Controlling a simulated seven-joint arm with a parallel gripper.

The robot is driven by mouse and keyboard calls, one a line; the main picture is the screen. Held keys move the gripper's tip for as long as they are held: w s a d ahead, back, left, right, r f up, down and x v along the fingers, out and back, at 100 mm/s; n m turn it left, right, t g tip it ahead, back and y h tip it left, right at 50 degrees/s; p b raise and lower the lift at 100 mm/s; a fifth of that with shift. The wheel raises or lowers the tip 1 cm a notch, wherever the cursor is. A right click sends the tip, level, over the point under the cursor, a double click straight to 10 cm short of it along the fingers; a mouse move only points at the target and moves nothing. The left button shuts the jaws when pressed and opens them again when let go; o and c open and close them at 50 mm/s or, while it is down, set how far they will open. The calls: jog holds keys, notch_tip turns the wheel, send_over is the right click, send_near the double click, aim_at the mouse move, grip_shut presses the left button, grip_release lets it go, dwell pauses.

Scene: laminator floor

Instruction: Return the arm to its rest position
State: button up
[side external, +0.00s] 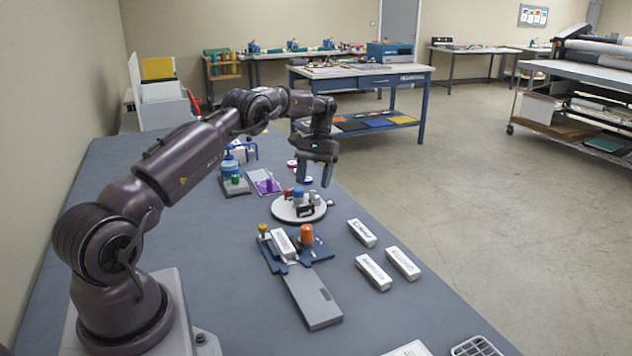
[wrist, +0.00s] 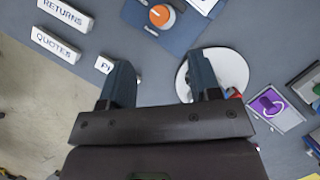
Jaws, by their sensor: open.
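My gripper (side external: 318,182) hangs from my bent arm, pointing down above the blue-grey table (side external: 200,290). In the side view it is over or just behind a white round plate (side external: 285,213) that carries small red, blue and black parts. In the wrist view my gripper (wrist: 160,82) has its two dark fingers spread wide, with bare table between them. The right finger partly covers the white plate (wrist: 236,68). Nothing is held between the fingers.
White labelled blocks (side external: 373,272) lie at the table's right side. A blue fixture with an orange knob (side external: 306,234) and a grey plate (side external: 313,300) are nearer. A purple-marked card (side external: 264,182) lies behind. The table's left part is clear.

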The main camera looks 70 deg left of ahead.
jog(key=s+d+r+m+t+y, duration=0.1)
jog(key=s+d+r+m+t, duration=0.15)
jog(key=d+r, duration=0.45)
jog(key=s+d+r+m+t+y, duration=0.15)
jog(key=s+d+r, duration=0.3)
jog(key=d, duration=0.45)
jog(key=s+d+r+m+t, duration=0.2)
jog(key=s+d+r, duration=0.2)
jog(key=s+d, duration=0.3)
jog(key=s+d+r+m+t, duration=0.2)
jog(key=s+d+r, duration=0.2)
jog(key=s+d, duration=0.4)
jog(key=shift+m+t, duration=0.4)
jog(key=shift+r+y, duration=0.1)
jog(key=shift+y, duration=0.15)
